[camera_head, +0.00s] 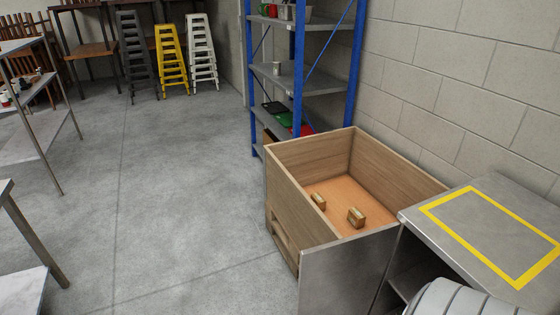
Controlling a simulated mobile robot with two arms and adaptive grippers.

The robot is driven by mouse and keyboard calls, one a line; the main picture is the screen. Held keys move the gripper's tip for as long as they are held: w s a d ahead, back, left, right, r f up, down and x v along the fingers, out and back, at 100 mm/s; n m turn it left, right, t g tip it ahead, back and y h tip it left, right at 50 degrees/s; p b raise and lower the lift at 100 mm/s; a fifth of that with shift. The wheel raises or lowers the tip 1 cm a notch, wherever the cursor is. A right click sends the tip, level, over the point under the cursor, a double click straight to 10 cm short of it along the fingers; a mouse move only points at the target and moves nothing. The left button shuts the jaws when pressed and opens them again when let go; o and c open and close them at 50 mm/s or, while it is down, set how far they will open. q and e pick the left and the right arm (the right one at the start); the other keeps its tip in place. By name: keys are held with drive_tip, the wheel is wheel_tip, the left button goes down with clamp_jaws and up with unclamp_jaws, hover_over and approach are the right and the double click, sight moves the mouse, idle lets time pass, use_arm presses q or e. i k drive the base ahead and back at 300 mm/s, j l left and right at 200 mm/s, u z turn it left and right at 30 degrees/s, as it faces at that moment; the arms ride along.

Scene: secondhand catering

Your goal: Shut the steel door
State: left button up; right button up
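The steel door (345,274) is a flat grey panel at the bottom centre. It stands open, sticking out to the left from the front edge of a low steel cabinet (425,211) at the right. Part of the cabinet's dark inside and a shelf show beside the door. The door's lower part is cut off by the picture's bottom edge, and no handle shows on the side I see. Neither of my grippers is in view. A grey ribbed rounded shape at the bottom right hides part of the cabinet front; I cannot tell what it is.
An open wooden crate (292,204) with two small brown blocks (356,217) stands just behind the door. A blue-framed shelf rack (297,70) stands beyond it against the block wall. Steel tables (40,130) line the left. The concrete floor between is clear.

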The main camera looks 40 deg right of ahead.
sight(342, 276)
drive_tip(key=i+j+z, duration=0.1)
drive_tip(key=i+z, duration=0.3)
drive_tip(key=i+j+z, duration=0.2)
drive_tip(key=i+z, duration=0.25)
drive_tip(key=i+j+z, duration=0.25)
drive_tip(key=z, duration=0.15)
drive_tip(key=i+j+z, duration=0.15)
drive_tip(key=z, duration=0.3)
drive_tip(key=i+j+z, duration=0.2)
drive_tip(key=z, duration=0.3)
drive_tip(key=i+j+z, duration=0.1)
drive_tip(key=j+z, duration=0.55)
drive_tip(key=z, duration=0.25)
drive_tip(key=i, duration=0.05)
